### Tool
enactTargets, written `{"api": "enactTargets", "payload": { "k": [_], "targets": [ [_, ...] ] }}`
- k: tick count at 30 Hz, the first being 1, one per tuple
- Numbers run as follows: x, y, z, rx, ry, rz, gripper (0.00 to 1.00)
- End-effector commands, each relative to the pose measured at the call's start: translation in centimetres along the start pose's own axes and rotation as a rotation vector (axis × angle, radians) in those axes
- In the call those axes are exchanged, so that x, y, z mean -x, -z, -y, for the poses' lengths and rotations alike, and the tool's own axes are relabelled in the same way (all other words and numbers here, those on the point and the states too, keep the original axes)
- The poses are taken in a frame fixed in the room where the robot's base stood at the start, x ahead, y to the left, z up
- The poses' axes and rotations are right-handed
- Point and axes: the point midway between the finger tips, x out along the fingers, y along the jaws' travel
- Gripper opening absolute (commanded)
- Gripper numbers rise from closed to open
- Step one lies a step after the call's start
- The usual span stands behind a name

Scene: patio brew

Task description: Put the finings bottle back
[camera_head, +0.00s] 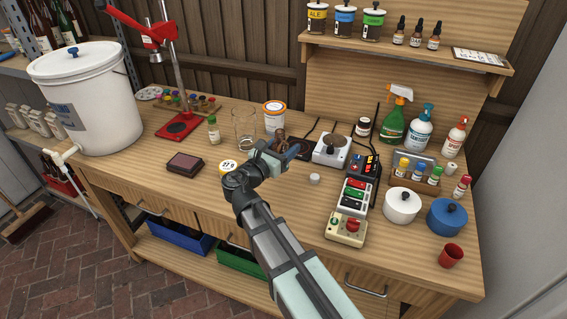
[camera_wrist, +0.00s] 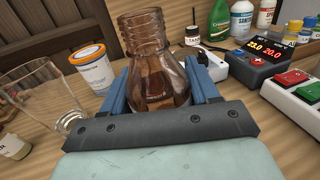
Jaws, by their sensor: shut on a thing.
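My gripper (camera_head: 282,150) is shut on a brown glass bottle (camera_wrist: 155,75) with a ridged neck; a finger stands on each side of it in the wrist view. The bottle (camera_head: 279,135) is mostly hidden by the gripper in the head view, and I cannot tell whether it touches the bench. No readable label marks it as the finings bottle. A small bottle with a green cap (camera_head: 213,130) stands alone left of the glass. A rack (camera_head: 407,182) at the right holds small bottles with coloured caps, and a red-capped bottle (camera_head: 462,187) stands beside it.
A clear beaker (camera_head: 244,127) and a white tub (camera_head: 274,115) stand close left of my gripper. The stirrer plate (camera_head: 331,151), controller (camera_head: 363,166) and switch box (camera_head: 346,228) stand at its right. Dropper bottles (camera_head: 415,34) sit on the upper shelf. The front left bench is fairly clear.

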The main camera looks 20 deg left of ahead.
Motion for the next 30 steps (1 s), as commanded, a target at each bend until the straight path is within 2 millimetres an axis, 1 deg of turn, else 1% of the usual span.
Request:
{"api": "enactTargets", "payload": {
  "k": [3, 11, 18, 21, 30],
  "targets": [
    [0.0, 1.1, 0.0, 0.0, 0.0, 0.001, 0.2],
    [0.0, 2.0, 0.0, 0.0, 0.0, 0.001, 0.2],
    [0.0, 4.4, 0.0, 0.001, 0.001, 0.001, 0.2],
    [0.0, 5.1, 0.0, 0.001, 0.001, 0.0, 0.2],
    [0.0, 5.3, 0.0, -0.001, 0.0, 0.001, 0.2]
  ]
}}
